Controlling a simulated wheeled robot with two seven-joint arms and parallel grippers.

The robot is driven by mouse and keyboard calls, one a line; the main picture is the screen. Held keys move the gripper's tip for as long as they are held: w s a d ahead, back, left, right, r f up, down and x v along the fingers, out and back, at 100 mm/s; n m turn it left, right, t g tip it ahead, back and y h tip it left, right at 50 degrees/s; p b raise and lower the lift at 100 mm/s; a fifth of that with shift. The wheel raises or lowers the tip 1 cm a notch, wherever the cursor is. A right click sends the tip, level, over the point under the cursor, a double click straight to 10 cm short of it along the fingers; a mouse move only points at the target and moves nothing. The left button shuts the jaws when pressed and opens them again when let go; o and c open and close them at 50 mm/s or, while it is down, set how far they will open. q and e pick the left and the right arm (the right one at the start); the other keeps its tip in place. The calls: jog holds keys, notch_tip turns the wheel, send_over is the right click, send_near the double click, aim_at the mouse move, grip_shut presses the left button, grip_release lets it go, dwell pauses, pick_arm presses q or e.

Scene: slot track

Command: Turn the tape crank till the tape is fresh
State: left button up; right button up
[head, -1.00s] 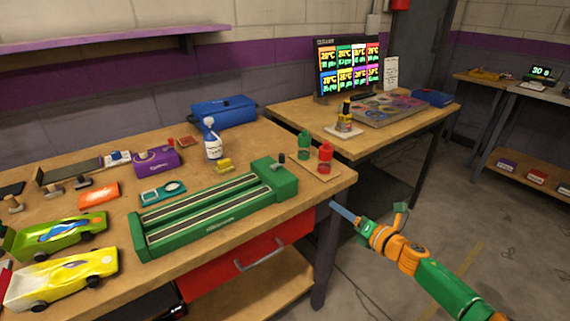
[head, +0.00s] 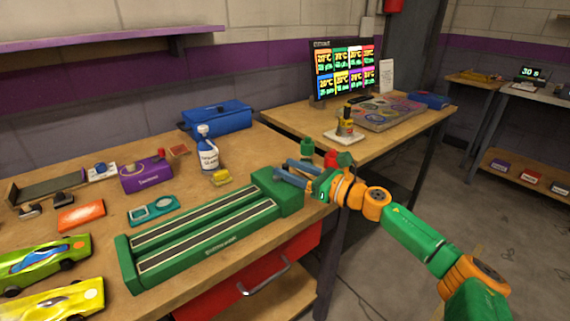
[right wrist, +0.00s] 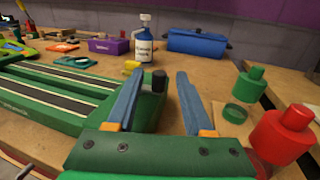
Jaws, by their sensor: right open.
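A green tape station (head: 205,243) lies on the near bench, with two dark tape strips in long channels and a green end box (head: 283,195) at its right. In the right wrist view a black crank knob (right wrist: 159,82) stands up by the end box. My right gripper (head: 281,169) is open and empty, its blue fingers above the end box. In the right wrist view its fingertips (right wrist: 159,74) appear to either side of the knob, closer to the left finger; whether they touch it is unclear. My left gripper is out of view.
Green bottle (head: 307,148) and red bottle (right wrist: 283,134) stand right of the end box, close to my right gripper. Toy cars (head: 45,262) lie left.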

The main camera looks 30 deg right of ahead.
jog(key=shift+w+a+r, duration=0.1)
jog(key=shift+w+a, duration=0.15)
jog(key=shift+w, duration=0.4)
jog(key=shift+c, duration=0.3)
